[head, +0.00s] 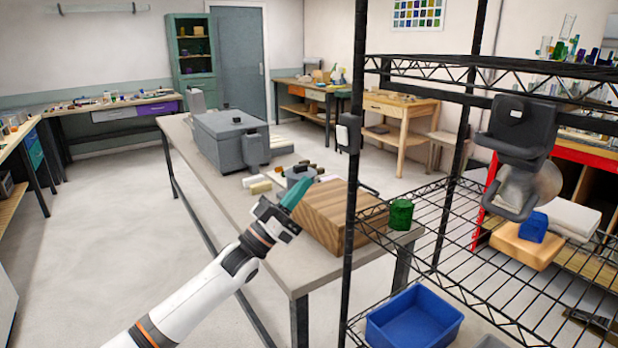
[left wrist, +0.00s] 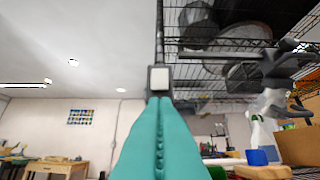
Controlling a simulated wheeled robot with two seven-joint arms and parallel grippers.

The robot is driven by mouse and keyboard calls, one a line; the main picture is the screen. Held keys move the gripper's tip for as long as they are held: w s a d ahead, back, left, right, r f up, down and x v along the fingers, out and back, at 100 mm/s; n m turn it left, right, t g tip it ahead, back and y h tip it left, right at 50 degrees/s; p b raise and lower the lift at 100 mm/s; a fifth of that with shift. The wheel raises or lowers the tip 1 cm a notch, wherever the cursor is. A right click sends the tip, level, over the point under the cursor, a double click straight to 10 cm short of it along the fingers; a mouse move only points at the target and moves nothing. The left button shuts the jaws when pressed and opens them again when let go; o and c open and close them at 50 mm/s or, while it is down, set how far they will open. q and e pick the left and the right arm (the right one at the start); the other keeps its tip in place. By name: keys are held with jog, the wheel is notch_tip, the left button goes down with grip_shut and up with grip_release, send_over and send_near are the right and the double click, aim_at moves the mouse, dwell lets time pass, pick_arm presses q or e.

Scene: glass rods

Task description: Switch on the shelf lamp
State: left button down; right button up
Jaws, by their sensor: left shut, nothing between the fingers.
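A small dark switch box with a pale face (head: 348,133) is fixed on the black shelf post in the head view. In the left wrist view the box (left wrist: 159,78) shows straight ahead, just above my fingertips in the picture. My left gripper (head: 297,192) has teal fingers, shut and empty, pointing up toward the post; in the head view they are apart from the box. The shut fingers also fill the lower middle of the left wrist view (left wrist: 160,105). A black fixture (head: 518,130) hangs at the shelf's right; I cannot tell whether it is the lamp. My right gripper is not in view.
The black wire shelf (head: 480,235) stands at the right, its post close to my arm. A wooden block (head: 325,215) and a grey machine (head: 225,135) stand on the table. A green jar (head: 401,214) and blue bin (head: 414,318) are near the post.

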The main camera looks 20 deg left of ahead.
pick_arm(q)
jog(key=v, duration=0.3)
jog(key=shift+f, duration=0.15)
jog(key=shift+s+a, duration=0.1)
